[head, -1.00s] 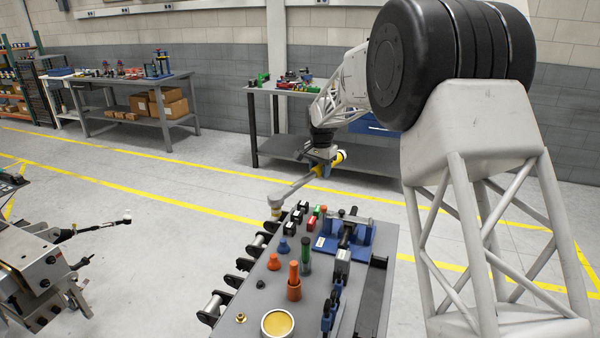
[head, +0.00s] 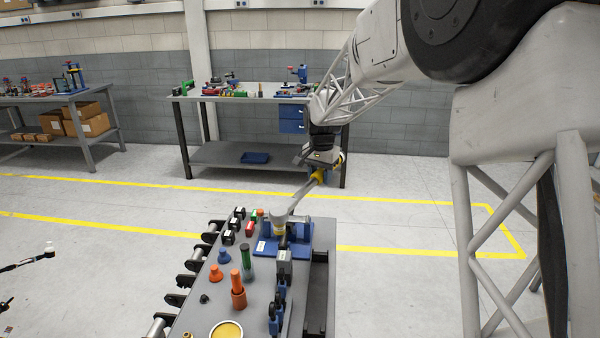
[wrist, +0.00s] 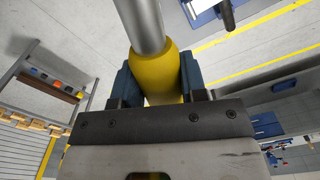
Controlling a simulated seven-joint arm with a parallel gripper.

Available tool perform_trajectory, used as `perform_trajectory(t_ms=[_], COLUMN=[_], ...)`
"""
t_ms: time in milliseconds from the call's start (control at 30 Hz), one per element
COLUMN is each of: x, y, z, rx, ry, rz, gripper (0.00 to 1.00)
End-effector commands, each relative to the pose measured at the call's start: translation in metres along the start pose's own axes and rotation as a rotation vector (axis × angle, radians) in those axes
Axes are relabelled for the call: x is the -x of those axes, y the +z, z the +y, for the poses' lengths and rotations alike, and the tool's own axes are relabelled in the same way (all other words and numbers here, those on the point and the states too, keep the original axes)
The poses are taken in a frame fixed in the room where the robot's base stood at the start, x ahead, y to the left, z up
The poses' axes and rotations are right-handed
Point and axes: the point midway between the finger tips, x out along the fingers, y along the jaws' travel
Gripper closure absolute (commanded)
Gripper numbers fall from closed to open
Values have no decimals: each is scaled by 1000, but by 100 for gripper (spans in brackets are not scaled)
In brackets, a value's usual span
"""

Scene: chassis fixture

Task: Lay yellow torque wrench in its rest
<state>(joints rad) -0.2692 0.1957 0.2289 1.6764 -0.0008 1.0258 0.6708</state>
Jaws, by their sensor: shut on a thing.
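The yellow torque wrench has a grey shaft (head: 301,193) and a grey head at its near end. My gripper (head: 321,171) is shut on its yellow grip, beyond the far end of the bench. The wrist view shows the yellow grip (wrist: 158,75) between the two blue fingers, with the shaft running on past them. The wrench slants down toward the near left. A blue cradle with uprights (head: 301,241), which looks like the rest, sits at the bench's far end. The wrench head shows in front of it and hides part of it. I cannot tell whether they touch.
The grey bench top (head: 205,290) carries an orange cylinder (head: 238,290), a green cylinder (head: 246,258), orange and blue knobs, small dark blocks and a yellow-topped round tin (head: 227,330). Black brackets line its left edge. A workbench (head: 240,155) stands behind my gripper.

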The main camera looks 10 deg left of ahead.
Motion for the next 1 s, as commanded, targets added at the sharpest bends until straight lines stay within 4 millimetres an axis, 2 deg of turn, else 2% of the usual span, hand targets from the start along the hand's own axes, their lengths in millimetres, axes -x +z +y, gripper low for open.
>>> perform_trajectory(t_ms=[133, 300, 600, 700, 833, 1000], x=[-7, -40, -110, -127, -144, -155], y=[11, 37, 90, 106, 121, 132], z=[37, 61, 67, 68, 68, 70], rx=[8, 76, 252, 303, 355, 391], ry=[0, 0, -1, -3, -4, -5], rz=[0, -2, -5, -4, -3, -2], gripper=[100, 100, 100, 100, 100, 100])
